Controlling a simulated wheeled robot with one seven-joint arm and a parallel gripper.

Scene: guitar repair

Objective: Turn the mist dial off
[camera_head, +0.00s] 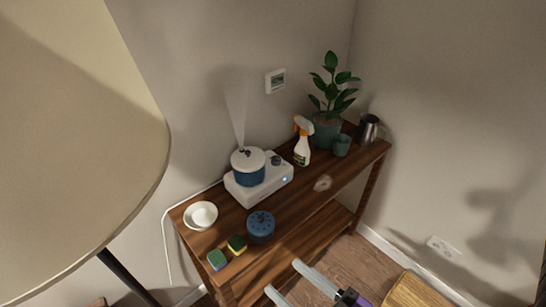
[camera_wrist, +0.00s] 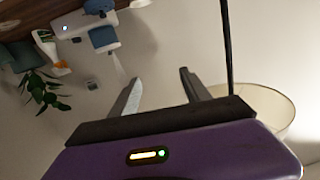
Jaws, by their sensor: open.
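A white humidifier base (camera_head: 258,187) stands on the wooden table, with a blue tank and white lid (camera_head: 248,165) on its left part. A pale mist plume (camera_head: 237,112) rises from the lid. A small dark dial (camera_head: 277,160) is on the base's right part, and a blue light (camera_head: 284,179) glows on its front. The dial's setting is too small to read. The base also shows in the wrist view (camera_wrist: 72,20), upper left. My gripper (camera_head: 284,277) is open and empty, in front of the table and apart from the dial; its fingers show in the wrist view (camera_wrist: 160,77).
A large lampshade (camera_head: 75,140) fills the left.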

